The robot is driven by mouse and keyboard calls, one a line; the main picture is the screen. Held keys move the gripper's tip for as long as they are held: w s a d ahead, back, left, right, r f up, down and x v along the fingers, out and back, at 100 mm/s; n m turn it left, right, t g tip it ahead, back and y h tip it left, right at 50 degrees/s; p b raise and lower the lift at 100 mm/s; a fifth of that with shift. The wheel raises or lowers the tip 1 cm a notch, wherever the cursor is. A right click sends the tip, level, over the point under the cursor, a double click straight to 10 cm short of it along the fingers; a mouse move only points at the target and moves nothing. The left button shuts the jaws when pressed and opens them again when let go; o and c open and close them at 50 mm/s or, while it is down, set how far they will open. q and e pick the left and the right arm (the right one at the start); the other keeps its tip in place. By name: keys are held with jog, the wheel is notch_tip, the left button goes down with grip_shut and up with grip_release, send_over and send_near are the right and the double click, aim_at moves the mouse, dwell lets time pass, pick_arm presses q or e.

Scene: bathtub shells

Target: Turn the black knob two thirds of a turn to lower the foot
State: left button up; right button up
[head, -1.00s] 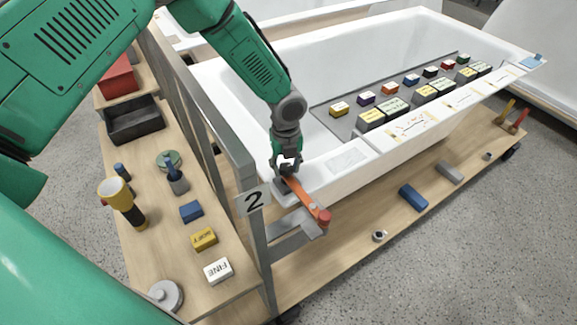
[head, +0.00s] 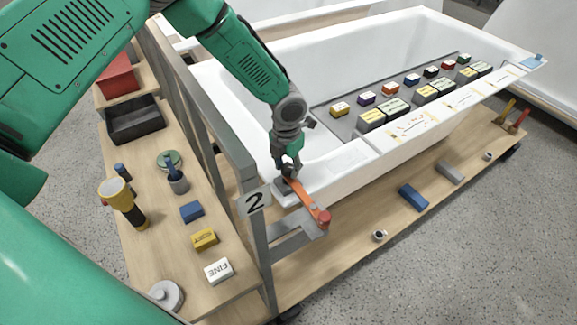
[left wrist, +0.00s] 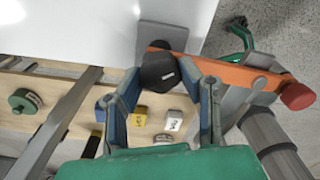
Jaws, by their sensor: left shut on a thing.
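The black knob (left wrist: 160,71) shows in the left wrist view as a dark faceted head at the white tub's (head: 340,148) corner. My left gripper (left wrist: 157,78) is shut on it, one finger on each side. In the head view my left gripper (head: 288,170) points down at the tub's near corner and mostly hides the knob. An orange lever (head: 305,197) with a red end (head: 324,219) runs from beside the knob towards the front right. I cannot make out the foot. My right gripper is not in view.
A grey frame post with a "2" plate (head: 253,201) stands close left of the gripper. Labelled blocks line the tub's rim.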

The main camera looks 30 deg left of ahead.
aim_at(286, 165)
pick_arm(q)
jog(key=shift+w+a+r+m, duration=0.15)
jog(key=shift+w+a+m, duration=0.1)
jog(key=shift+m, duration=0.35)
jog(key=o, duration=1.1)
jog(key=shift+o, duration=0.2)
jog(key=shift+s, duration=0.1)
notch_tip(286, 165, up, 12)
jog(key=shift+f, duration=0.2)
jog(key=shift+a, duration=0.1)
